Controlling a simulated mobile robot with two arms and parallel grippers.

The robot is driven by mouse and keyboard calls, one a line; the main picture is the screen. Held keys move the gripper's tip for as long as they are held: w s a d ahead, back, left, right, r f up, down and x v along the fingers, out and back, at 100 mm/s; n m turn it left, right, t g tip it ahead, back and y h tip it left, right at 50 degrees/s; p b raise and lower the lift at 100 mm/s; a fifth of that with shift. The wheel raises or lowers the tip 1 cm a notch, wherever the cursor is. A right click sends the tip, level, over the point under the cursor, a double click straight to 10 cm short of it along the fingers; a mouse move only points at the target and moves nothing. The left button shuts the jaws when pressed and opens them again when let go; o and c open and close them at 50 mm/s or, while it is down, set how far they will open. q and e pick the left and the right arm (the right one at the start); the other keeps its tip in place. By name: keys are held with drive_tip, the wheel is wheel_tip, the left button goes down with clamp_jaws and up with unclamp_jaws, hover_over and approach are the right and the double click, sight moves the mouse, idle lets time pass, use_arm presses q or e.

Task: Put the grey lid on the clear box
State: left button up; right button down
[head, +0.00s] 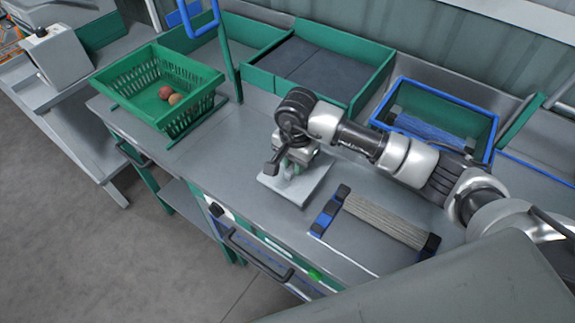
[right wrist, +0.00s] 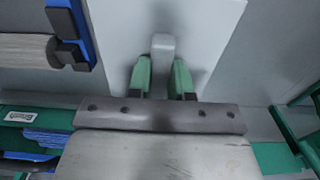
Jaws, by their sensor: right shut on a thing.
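The lid (head: 312,188) is a light grey square plate on or just above the grey bench. In the right wrist view the lid (right wrist: 215,30) fills the upper middle, with a pale upright knob (right wrist: 162,42). My right gripper (head: 291,170) is over the lid, pointing down. Its green fingers (right wrist: 161,70) are shut on the knob, one on each side. I cannot make out the clear box in either view; whether it is under the lid is hidden. My left gripper is not in view.
A green basket (head: 128,82) with two reddish fruits stands at the left. Behind are a green-walled tray (head: 370,84) and a blue-rimmed green crate (head: 440,88). A block with blue ends and a ribbed roller (head: 385,222) lies close right of the lid. The bench is clear left of the lid.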

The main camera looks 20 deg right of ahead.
drive_tip(key=shift+w+a+f, duration=0.8)
drive_tip(key=shift+w+a, duration=0.05)
wheel_tip(320, 180, down, 3)
drive_tip(key=shift+f+p, duration=0.1)
drive_tip(key=shift+p, duration=0.75)
drive_tip(key=shift+f, duration=0.4)
drive_tip(key=shift+f, duration=0.1)
drive_tip(key=c, duration=1.5)
unclamp_jaws()
drive_tip(key=shift+f, duration=0.1)
drive_tip(key=o, duration=0.5)
